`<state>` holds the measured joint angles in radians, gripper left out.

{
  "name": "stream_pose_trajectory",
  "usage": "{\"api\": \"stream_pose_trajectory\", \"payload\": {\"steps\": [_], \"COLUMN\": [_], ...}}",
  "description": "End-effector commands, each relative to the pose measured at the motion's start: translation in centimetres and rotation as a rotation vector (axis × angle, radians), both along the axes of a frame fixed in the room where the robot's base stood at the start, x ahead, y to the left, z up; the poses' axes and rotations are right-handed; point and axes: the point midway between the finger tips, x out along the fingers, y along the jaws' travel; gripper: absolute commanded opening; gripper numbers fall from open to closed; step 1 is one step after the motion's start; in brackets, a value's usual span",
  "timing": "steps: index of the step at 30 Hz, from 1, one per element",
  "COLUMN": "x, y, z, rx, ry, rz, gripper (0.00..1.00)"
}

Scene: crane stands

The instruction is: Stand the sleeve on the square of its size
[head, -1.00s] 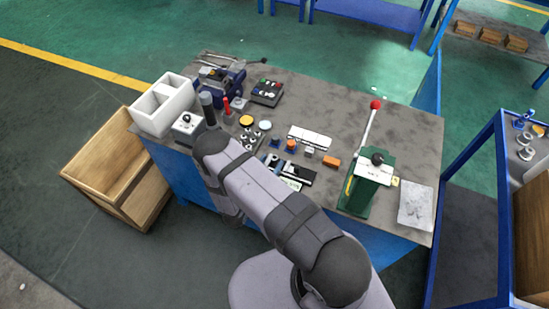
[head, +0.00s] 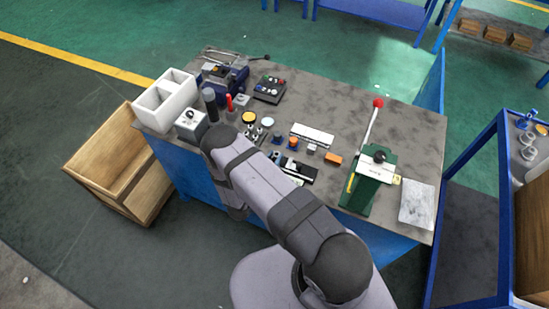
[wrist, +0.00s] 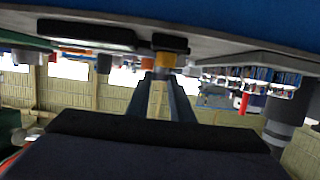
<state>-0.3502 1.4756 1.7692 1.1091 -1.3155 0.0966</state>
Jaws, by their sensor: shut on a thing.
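In the wrist view, my gripper (wrist: 163,78) has its two fingers close together on a small upright piece. That piece shows a brass-coloured band (wrist: 165,58) and grey metal; I take it to be the sleeve, but its outline is not clear. The worktop runs along the top of this upside-down view, close to the fingertips. I cannot tell whether the piece touches it. In the head view, my arm hides the gripper and the held piece. The size squares cannot be made out; a white plate (head: 312,135) lies mid-bench.
On the bench (head: 405,133) stand a green lever press (head: 370,182), a white two-part box (head: 167,98), a dark cylinder (head: 210,103), a blue vise (head: 226,78), an orange block (head: 334,158) and several small knobs. The bench's back right is clear.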

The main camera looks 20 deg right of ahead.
Motion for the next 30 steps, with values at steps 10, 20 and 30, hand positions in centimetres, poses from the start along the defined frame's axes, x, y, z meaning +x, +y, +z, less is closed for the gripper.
{"api": "stream_pose_trajectory", "payload": {"steps": [10, 20, 30], "x": [0.1, 0.1, 0.1], "y": [0.0, 0.0, 0.0], "z": [1.9, 5.7, 9.2], "rx": [0.000, 0.001, 0.000], "ry": [-0.003, -0.004, -0.003], "rz": [0.000, 0.000, 0.000], "gripper": [0.00, 0.00, 0.00]}}
